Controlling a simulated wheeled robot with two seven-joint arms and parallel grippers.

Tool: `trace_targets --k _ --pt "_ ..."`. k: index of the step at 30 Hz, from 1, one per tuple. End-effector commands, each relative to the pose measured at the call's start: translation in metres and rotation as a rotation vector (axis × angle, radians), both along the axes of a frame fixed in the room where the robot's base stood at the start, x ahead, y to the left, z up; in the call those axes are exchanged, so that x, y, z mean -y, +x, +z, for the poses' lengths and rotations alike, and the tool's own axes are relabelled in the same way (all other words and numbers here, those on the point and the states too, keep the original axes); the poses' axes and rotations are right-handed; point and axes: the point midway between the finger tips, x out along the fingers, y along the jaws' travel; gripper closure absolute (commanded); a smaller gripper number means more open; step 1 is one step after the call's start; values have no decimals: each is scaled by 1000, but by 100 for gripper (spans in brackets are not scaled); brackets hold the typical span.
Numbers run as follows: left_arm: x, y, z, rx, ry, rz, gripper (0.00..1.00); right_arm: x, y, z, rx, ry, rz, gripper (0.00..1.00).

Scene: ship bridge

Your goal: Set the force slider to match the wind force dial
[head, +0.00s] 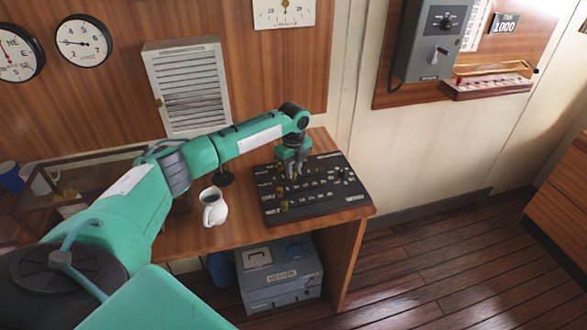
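The round white dial with small numbers (83,41) hangs on the wood wall at the upper left. Its dark pointer lies toward the left; the exact number is too small to read surely. A black slider panel (328,206) with rows of white marks and several brass knobs lies on the desk. Which row is force is too small to read. My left gripper (295,172) points down over the panel's upper middle, close to its surface. Its fingers are small here, and whether they touch a knob cannot be told. My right gripper is not in view.
A white jug (214,207) stands on the desk (240,233) left of the panel. A compass-letter dial (17,53) hangs left of the number dial. A grey box (280,276) is under the desk. A grey wall unit (432,42) hangs at the upper right. The floor right of the desk is clear.

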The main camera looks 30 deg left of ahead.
Motion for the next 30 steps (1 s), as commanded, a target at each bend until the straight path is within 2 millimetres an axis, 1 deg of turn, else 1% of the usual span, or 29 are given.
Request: trace_targets --k 1,3,10,18,26,27,29,30 --pt "0 0 0 0 0 0 90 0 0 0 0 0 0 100" --pt "0 0 0 0 0 0 100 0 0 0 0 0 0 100" --pt "-2 -2 1 -1 -1 0 100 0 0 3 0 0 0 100" --pt "-19 -22 2 -3 -1 1 100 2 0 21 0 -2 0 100" --pt "-19 -23 0 -1 -2 0 100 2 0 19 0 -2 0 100" --pt "-19 -23 0 -1 -2 0 80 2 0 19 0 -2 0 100" --pt "-19 -23 0 -1 -2 0 68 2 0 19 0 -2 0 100" --pt "-19 -23 0 0 -1 0 60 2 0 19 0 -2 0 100"
